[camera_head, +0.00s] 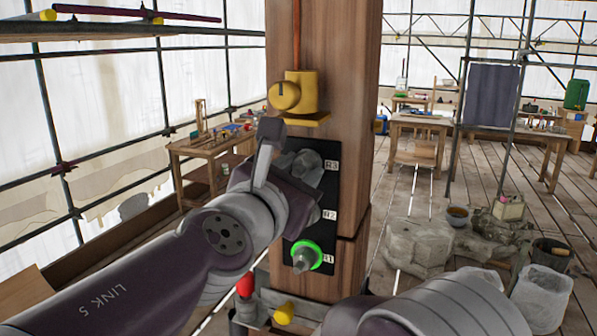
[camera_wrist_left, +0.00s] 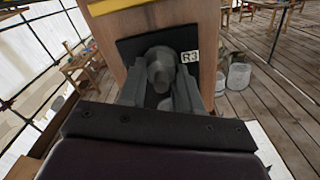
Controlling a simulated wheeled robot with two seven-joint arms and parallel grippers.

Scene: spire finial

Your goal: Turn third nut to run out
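A black plate (camera_head: 328,215) on the wooden post carries labels for R3, R2 and R1 from top to bottom. My left gripper (camera_head: 310,168) is at the top position, R3, and mostly hides the nut there in the head view. In the left wrist view, the grey third nut (camera_wrist_left: 160,66) on its stud sits between the two fingers of my left gripper (camera_wrist_left: 160,88), beside the R3 label. Whether the fingers press on it is unclear. The lowest nut (camera_head: 304,256), at R1, has a glowing green ring. The R2 nut is hidden behind my left arm. My right gripper is not in view.
A yellow fitting (camera_head: 302,92) with a ledge juts from the post just above the plate. A red-capped and a yellow-capped item (camera_head: 284,313) sit low by the post. Stone blocks (camera_head: 420,243) and buckets stand on the floor to the right.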

